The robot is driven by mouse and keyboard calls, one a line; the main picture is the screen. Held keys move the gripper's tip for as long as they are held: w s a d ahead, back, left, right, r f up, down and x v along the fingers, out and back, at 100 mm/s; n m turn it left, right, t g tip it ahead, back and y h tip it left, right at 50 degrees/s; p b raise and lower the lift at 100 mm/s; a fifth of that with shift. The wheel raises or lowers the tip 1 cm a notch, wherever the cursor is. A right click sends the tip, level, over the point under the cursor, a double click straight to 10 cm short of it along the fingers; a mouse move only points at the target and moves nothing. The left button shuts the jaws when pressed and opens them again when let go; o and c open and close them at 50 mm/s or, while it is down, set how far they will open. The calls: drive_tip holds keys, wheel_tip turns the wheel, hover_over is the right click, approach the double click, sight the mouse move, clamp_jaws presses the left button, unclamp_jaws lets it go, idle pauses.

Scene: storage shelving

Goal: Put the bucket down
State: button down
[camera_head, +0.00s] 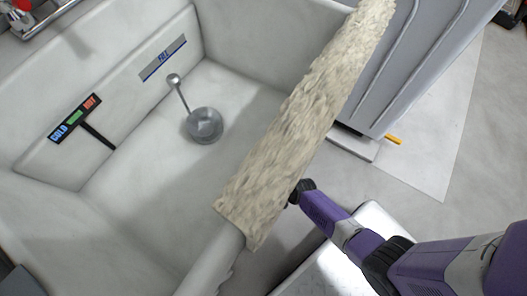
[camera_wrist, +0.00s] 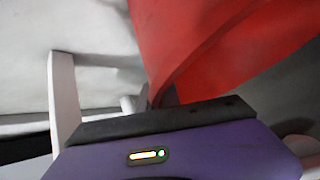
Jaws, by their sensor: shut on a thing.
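The red bucket (camera_wrist: 220,40) fills the upper right of the wrist view, very close to the camera, and only part of its curved wall and rim shows. My gripper (camera_wrist: 158,98) is at the bottom of that wall and is shut on the bucket; its fingertips are mostly hidden. In the head view my purple arm reaches up from the lower right and passes behind a beige rough beam, so the gripper and bucket are hidden there. I cannot tell whether the bucket touches any surface below.
The beige beam (camera_head: 300,125) crosses the basin's right edge. A grey container (camera_head: 415,60) stands at the upper right; pale floor (camera_head: 470,170) lies beside it.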

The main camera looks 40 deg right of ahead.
drive_tip(key=c, duration=1.6)
unclamp_jaws()
drive_tip(key=shift+f, duration=0.1)
drive_tip(key=shift+o, duration=0.2)
drive_tip(key=shift+r, duration=0.2)
drive_tip(key=p+v, duration=0.6)
drive_tip(key=v, duration=0.6)
drive_tip(key=shift+p, duration=0.4)
drive_tip(key=shift+s, duration=0.1)
